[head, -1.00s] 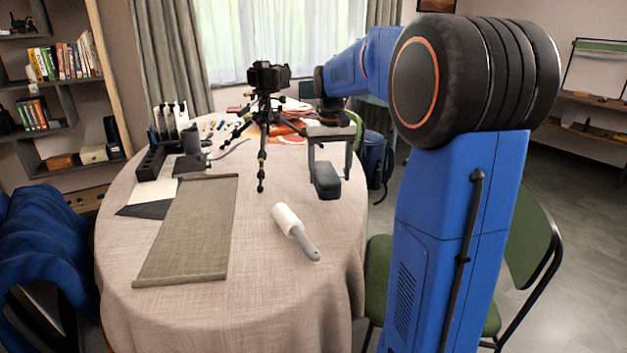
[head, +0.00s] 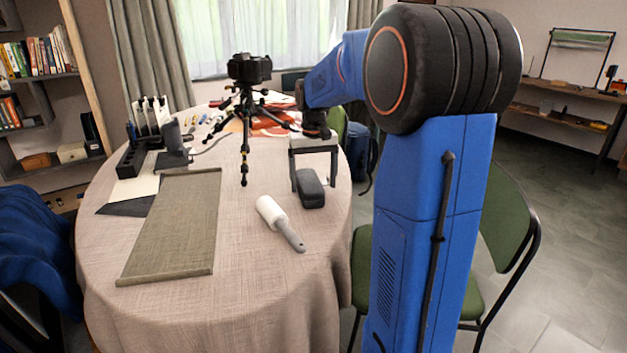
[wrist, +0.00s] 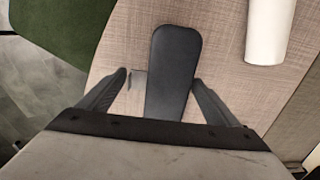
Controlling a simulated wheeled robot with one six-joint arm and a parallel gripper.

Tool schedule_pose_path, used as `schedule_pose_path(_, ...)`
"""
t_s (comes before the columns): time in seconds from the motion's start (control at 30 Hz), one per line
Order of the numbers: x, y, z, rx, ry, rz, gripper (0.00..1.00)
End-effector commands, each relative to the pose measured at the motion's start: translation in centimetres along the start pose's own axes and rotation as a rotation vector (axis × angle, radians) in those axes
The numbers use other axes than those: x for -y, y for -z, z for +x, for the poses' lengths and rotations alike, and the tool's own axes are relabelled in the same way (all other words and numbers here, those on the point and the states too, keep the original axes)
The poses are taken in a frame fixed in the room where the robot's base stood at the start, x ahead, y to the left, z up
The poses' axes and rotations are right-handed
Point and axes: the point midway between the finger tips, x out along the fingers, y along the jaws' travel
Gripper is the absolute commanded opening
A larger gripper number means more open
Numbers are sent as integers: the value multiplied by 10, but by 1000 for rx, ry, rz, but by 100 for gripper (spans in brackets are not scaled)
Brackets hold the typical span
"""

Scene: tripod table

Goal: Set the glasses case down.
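The dark grey glasses case (head: 310,189) lies on the tablecloth near the right side of the round table (head: 256,290).
A white lint roller (head: 280,222) with a grey handle lies just in front of the case. A camera on a black tripod (head: 246,120) stands behind left. A rolled-out grey-green mat (head: 175,225) lies left. The table's right edge is close by, with a green chair (head: 500,230) beyond.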

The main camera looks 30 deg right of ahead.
Motion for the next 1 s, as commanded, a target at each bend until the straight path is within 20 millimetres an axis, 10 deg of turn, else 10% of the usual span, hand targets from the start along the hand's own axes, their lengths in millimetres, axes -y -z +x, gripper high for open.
schedule_pose_path(0.47, 0, 0, -12, -2, 0, 0, 90)
schedule_pose_path(1.0, 0, 0, -105, -2, 0, 0, 90)
